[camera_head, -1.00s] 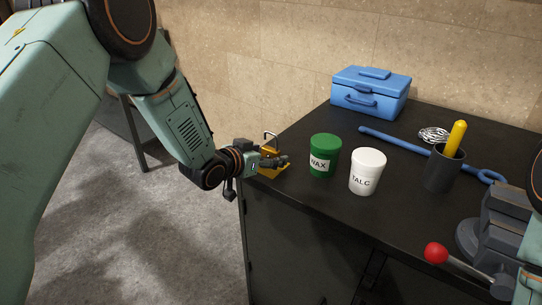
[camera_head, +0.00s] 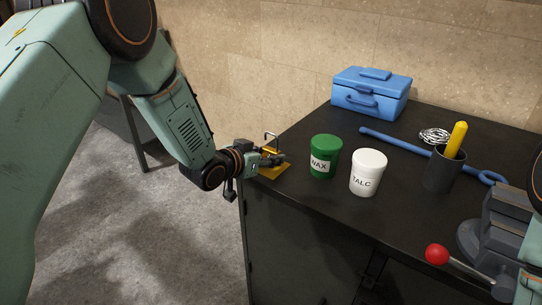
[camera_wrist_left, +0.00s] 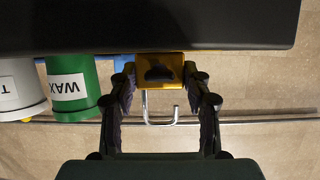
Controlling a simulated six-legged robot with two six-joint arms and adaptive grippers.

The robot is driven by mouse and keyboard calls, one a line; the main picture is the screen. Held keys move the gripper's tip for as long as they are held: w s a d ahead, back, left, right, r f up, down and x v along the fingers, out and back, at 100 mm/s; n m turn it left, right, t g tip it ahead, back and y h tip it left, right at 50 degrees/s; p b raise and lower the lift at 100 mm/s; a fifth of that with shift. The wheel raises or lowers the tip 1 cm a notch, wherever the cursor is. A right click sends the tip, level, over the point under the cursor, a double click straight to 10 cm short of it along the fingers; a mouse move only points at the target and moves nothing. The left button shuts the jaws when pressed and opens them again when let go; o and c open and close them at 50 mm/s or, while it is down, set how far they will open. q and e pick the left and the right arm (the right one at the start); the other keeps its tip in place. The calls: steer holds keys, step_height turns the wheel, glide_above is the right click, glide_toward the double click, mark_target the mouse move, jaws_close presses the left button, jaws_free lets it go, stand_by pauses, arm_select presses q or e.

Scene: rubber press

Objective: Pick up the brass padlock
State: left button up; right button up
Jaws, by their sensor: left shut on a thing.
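The brass padlock (camera_head: 269,149) is at the left end of the dark bench, its open-ended grey shackle pointing up. My left gripper (camera_head: 274,160) is shut on its body. In the left wrist view, which is upside down, the padlock (camera_wrist_left: 160,70) sits between the two fingers of the left gripper (camera_wrist_left: 160,82), and its shackle hangs down in the picture. A flat yellow patch (camera_head: 275,173) lies on the bench under the padlock. I cannot tell whether the padlock touches it. My right gripper is not in view.
A green WAX jar (camera_head: 324,157) and a white TALC jar (camera_head: 367,173) stand just right of the padlock. The bench's left edge is close to my gripper.

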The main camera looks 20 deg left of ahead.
arm_select(q)
step_height(320, 180, up, 10)
steer(key=p, duration=0.1)
steer(key=shift+p, duration=0.35)
steer(key=shift+s+a, duration=0.1)
steer(key=shift+s, duration=0.05)
stand_by(0.4)
